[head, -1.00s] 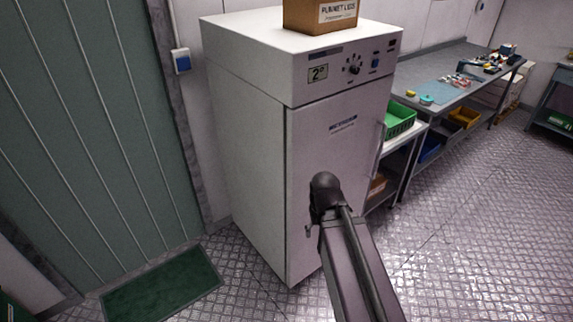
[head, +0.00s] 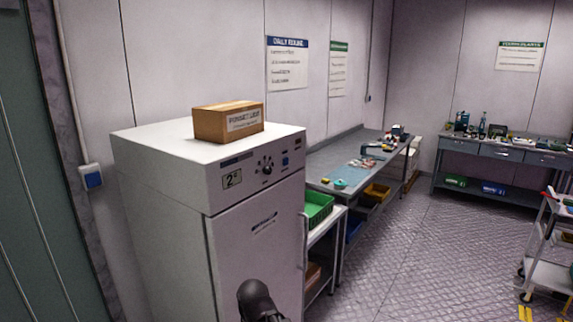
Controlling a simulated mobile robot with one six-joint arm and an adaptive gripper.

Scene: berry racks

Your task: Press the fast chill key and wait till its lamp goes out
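A white chiller cabinet (head: 165,200) stands at the left of the head view with its door shut. Its top panel carries a "2°" display (head: 232,179), a round black dial (head: 265,165) and a small blue key (head: 285,160). Lettering on the key and any lamp are too small to make out. Part of my dark arm shows at the bottom, in front of the cabinet door and below the panel. My gripper's fingers are not seen.
A cardboard box (head: 228,122) sits on the cabinet. A side shelf with a green crate (head: 318,207) and a long grey bench (head: 330,160) stand to its right. A white trolley (head: 550,272) is at the far right. The metal floor (head: 430,260) between is open.

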